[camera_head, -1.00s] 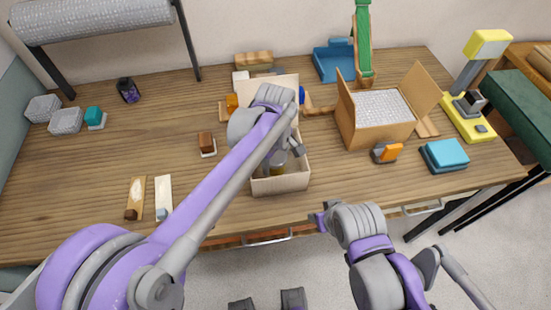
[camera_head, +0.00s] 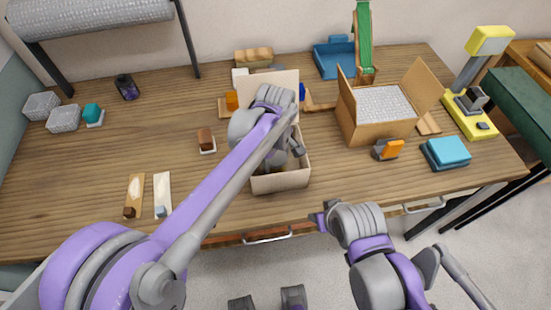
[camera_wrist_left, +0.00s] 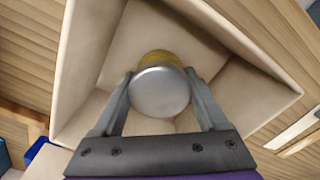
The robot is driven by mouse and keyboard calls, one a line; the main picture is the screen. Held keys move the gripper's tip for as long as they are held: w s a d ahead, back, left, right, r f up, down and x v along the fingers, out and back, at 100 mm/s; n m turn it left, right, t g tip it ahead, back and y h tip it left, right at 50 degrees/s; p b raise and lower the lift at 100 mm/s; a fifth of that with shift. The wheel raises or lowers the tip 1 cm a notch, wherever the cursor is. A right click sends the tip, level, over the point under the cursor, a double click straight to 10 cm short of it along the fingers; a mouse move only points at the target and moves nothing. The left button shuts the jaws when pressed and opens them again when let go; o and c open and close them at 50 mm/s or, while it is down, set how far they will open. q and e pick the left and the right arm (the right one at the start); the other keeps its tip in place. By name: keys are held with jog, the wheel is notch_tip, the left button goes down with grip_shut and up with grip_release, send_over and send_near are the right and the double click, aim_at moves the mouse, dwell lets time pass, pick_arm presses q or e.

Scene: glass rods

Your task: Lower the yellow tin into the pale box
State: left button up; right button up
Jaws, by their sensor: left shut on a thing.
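The pale box (camera_head: 281,182) stands open at the front middle of the table, its lid flap raised at the back. My left gripper (camera_wrist_left: 160,82) reaches down into it and is shut on the yellow tin (camera_wrist_left: 158,57). In the left wrist view the tin shows a round silvery end towards the camera and a yellow side. The pale box's walls (camera_wrist_left: 84,55) surround it, and whether it touches the floor I cannot tell. In the head view my arm and the box hide the tin. My right gripper (camera_head: 319,217) is off the table's front edge, its jaws unclear.
A brown carton (camera_head: 362,132) with its flaps open stands to the right. An orange and grey item (camera_head: 388,149) and a blue block (camera_head: 446,152) lie in front of it. A small brown block (camera_head: 205,140) sits left of the pale box.

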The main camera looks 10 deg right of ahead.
pick_arm(q)
jog(key=o, duration=1.4)
notch_tip(320, 180, up, 11)
jog(key=shift+f+p, duration=0.1)
jog(key=shift+p, duration=0.3)
jog(key=s+a+m+t+p, duration=0.1)
jog(key=s+a+m+t, duration=0.35)
jog(key=a, duration=1.25)
jog(key=s+a+f+m+p, duration=0.1)
jog(key=s+a+f+m, duration=0.1)
jog(key=s+a+f, duration=0.5)
jog(key=s+a+t, duration=0.1)
jog(key=s+a, duration=0.2)
jog(key=s, duration=0.2)
jog(key=shift+f, duration=0.15)
